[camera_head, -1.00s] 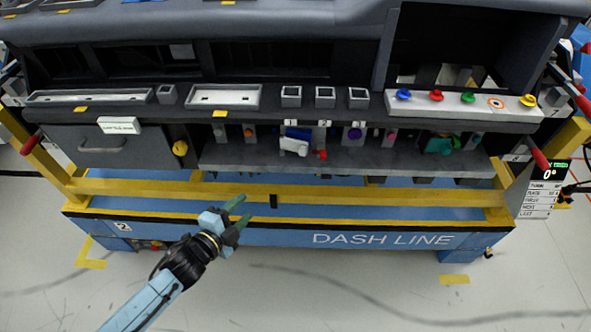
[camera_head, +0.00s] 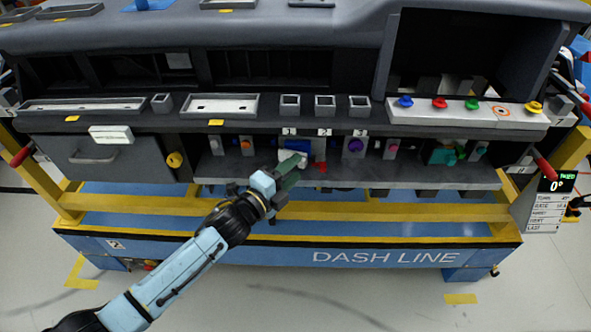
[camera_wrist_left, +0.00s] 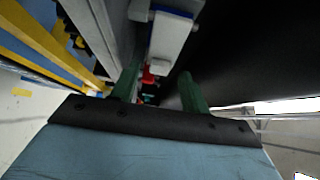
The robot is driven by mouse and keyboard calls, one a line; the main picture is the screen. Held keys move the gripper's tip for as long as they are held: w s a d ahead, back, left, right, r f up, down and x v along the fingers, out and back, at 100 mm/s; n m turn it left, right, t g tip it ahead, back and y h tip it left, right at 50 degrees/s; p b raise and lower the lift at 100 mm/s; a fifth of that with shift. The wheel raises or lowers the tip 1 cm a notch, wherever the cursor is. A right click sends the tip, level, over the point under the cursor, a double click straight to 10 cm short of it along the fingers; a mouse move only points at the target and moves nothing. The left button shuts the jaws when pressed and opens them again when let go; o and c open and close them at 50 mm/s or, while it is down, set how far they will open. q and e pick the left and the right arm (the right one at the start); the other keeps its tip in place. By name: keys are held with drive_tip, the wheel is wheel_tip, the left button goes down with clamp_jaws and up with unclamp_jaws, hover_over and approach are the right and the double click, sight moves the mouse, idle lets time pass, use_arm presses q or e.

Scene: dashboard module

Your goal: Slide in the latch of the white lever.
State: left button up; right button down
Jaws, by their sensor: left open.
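The white lever (camera_head: 302,157) sits at station 1 on the dashboard's lower shelf, with a blue part (camera_head: 297,145) at its top. My left gripper (camera_head: 289,168) is at the lever and covers part of it. In the left wrist view, the white lever (camera_wrist_left: 168,42) with its blue part (camera_wrist_left: 172,13) extends toward the gap between the open green fingers (camera_wrist_left: 158,84). I cannot tell whether the fingers touch it. The latch cannot be made out clearly. My right gripper is not in view.
A red part (camera_head: 320,166) is close to the right of the lever, and a purple knob (camera_head: 354,146) is farther right. The dark shelf edge (camera_head: 400,183) and yellow rail (camera_head: 380,208) run below.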

sight(301, 165)
use_arm(q)
drive_tip(key=shift+w+d, duration=0.45)
drive_tip(key=shift+w, duration=0.1)
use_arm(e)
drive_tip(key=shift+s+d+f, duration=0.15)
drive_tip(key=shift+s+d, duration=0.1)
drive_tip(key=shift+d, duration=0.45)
use_arm(q)
drive_tip(key=c, duration=0.7)
drive_tip(key=shift+d, duration=0.25)
drive_tip(key=shift+c, duration=0.3)
drive_tip(key=shift+w+d+f+n+t+y+b, duration=0.1)
drive_tip(key=shift+w+d+n+t+y+b, duration=0.05)
drive_tip(key=shift+n+t+y+b, duration=0.3)
drive_tip(key=shift+w+d+n+t+y+b, duration=0.15)
drive_tip(key=shift+n+t+y+b, duration=0.15)
drive_tip(key=shift+n+y, duration=0.2)
drive_tip(key=shift+w+d+n+t+y+b, duration=0.15)
drive_tip(key=shift+n+t+y+b, duration=0.2)
drive_tip(key=shift+y, duration=0.2)
drive_tip(key=shift+w+a+n+t+y+b, duration=0.1)
drive_tip(key=shift+w+n+y+b, duration=0.1)
drive_tip(key=shift+y+b, duration=0.3)
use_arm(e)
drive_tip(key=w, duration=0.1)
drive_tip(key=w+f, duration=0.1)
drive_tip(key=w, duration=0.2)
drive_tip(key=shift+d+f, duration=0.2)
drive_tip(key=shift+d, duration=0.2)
